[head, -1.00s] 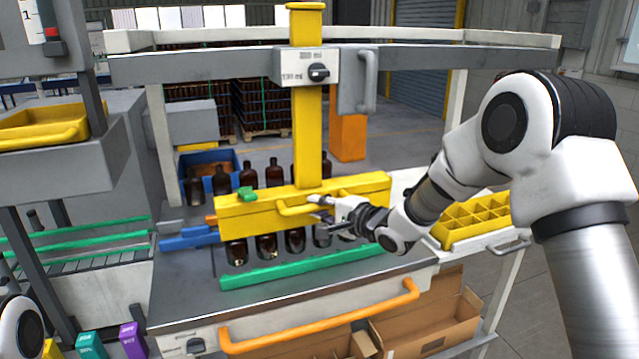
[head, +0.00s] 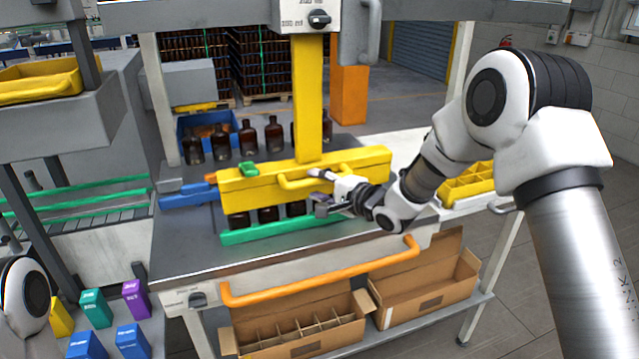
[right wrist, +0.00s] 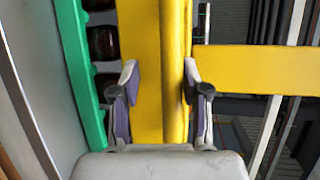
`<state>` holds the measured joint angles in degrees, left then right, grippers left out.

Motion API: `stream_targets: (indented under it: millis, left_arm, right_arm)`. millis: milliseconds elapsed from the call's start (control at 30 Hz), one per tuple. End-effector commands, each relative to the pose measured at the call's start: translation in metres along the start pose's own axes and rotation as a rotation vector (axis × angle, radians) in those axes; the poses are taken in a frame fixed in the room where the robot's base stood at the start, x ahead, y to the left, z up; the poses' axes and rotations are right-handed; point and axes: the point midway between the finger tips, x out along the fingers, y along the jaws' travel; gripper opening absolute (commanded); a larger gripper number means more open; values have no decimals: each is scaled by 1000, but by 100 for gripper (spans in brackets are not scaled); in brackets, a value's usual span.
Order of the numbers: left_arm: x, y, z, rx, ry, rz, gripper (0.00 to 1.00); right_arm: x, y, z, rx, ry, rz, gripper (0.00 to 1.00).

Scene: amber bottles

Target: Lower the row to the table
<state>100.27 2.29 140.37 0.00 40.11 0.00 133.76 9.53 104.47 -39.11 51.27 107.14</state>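The row of amber bottles (head: 268,214) shows under the yellow beam (head: 240,190) in the head view. Their tops are hidden by the beam and their bases by the green rail (head: 270,233), so I cannot tell whether they touch the table (head: 195,250). Dark bottles also show in the right wrist view (right wrist: 103,42). My right gripper (head: 318,190) is at the right part of the beam's yellow handle (head: 295,184). My left gripper is out of view.
A second row of amber bottles (head: 248,140) stands behind the beam. A yellow column (head: 308,100) rises from the beam. An orange rail (head: 320,275) runs along the table front, with open cartons (head: 425,290) below. A yellow divided crate (head: 465,183) is at the right.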

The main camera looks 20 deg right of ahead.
Motion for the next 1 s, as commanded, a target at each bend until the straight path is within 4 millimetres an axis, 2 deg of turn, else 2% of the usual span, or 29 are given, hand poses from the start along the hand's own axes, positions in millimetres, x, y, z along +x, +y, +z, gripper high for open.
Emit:
stream_targets:
  millis: [167,267,367,600,700,800,1000]
  left_arm:
    - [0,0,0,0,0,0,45]
    - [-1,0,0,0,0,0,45]
    - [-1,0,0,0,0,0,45]
    - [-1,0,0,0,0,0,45]
    - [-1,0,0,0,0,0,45]
    - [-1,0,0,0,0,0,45]
    - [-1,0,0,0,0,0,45]
  right_arm:
    - [-1,-2,-1,0,1,-4,45]
    - [-9,-3,-1,2,2,-5,45]
    - [-28,-3,-1,4,2,-5,45]
    - [-89,-2,-1,7,1,-5,45]
    - [-107,-1,-2,6,3,-4,45]
    - [-117,-1,-1,3,1,-2,45]
    - [-119,0,0,-1,-1,-1,45]
